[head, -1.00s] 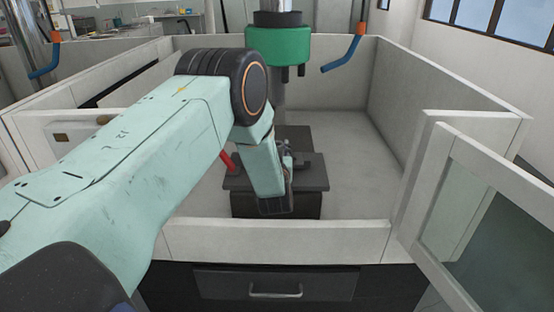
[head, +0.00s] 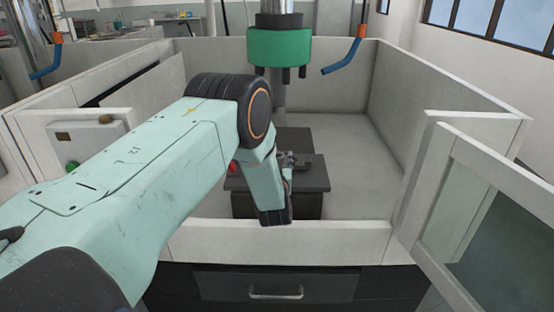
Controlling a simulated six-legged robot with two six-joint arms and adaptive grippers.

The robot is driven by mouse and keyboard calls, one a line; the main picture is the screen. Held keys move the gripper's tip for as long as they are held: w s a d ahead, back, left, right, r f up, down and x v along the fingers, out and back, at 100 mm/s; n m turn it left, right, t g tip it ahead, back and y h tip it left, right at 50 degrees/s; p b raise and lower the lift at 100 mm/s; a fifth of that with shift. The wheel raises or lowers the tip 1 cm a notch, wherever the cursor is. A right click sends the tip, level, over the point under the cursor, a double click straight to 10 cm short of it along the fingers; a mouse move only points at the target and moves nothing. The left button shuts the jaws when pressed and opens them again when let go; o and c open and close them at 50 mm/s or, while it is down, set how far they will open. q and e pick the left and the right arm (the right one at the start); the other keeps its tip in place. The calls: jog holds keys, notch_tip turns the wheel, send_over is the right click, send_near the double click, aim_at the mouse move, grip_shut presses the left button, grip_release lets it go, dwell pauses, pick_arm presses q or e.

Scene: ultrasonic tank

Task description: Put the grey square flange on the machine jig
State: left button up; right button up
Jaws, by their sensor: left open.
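The machine jig (head: 314,184) is a dark block with a wider flat top plate, standing on the floor of the light enclosure. My left arm reaches in over the front wall, and its forearm hangs down in front of the jig's left part. My left gripper (head: 286,160) shows only partly behind the forearm, open, just over the jig's top. A small dark grey piece (head: 303,162) sits on the jig plate beside it; I cannot tell if it is the grey square flange or a jig part. My right gripper is not in view.
A green machine head (head: 280,47) hangs above the jig, with blue-tipped hoses (head: 343,57) beside it. The enclosure's front wall (head: 335,240) and open glazed door (head: 475,215) bound the space. The floor right of the jig is clear.

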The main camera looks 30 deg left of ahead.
pick_arm(q)
jog(key=shift+w+d, duration=0.1)
jog(key=shift+w, duration=0.05)
jog(key=p+v, duration=0.1)
jog(key=v, duration=1.1)
